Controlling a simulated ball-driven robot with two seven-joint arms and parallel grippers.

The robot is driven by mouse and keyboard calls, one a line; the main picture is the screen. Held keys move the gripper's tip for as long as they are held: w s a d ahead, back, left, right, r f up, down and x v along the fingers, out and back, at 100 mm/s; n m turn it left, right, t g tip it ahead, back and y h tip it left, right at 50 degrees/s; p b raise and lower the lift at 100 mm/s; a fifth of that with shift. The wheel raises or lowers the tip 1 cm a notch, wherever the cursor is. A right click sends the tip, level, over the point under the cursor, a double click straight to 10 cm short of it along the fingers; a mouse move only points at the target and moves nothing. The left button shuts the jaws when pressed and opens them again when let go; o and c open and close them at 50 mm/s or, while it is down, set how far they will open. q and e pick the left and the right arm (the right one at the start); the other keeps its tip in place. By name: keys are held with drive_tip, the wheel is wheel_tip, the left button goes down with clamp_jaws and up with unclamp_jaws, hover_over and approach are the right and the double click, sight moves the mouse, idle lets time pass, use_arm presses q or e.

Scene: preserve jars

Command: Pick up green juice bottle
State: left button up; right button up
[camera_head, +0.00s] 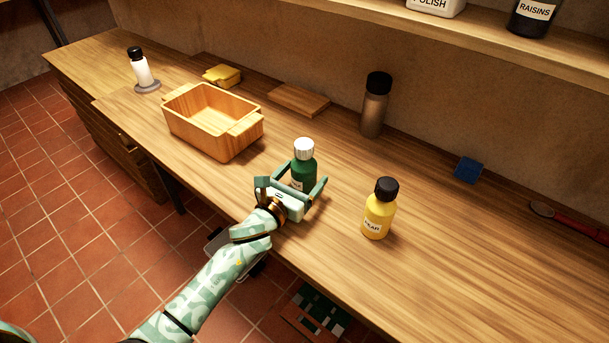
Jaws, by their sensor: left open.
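The green juice bottle (303,169) has a white cap and a pale label. It stands upright on the wooden counter, near the middle of the head view. My left gripper (302,182) reaches in from the lower left, with its fingers on either side of the bottle's lower body. The fingers are open, and I cannot tell whether either one touches the bottle. The gripper hides part of the bottle's label and base. My right gripper is not in view.
A yellow bottle (378,212) with a black cap stands to the right. A wooden box (235,145) is to the left. A dark steel flask (374,108), a wooden board (298,100) and a blue block (467,169) are near the wall. The counter's right front is clear.

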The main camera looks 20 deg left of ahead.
use_arm(q)
drive_tip(key=shift+x, duration=0.8)
clamp_jaws()
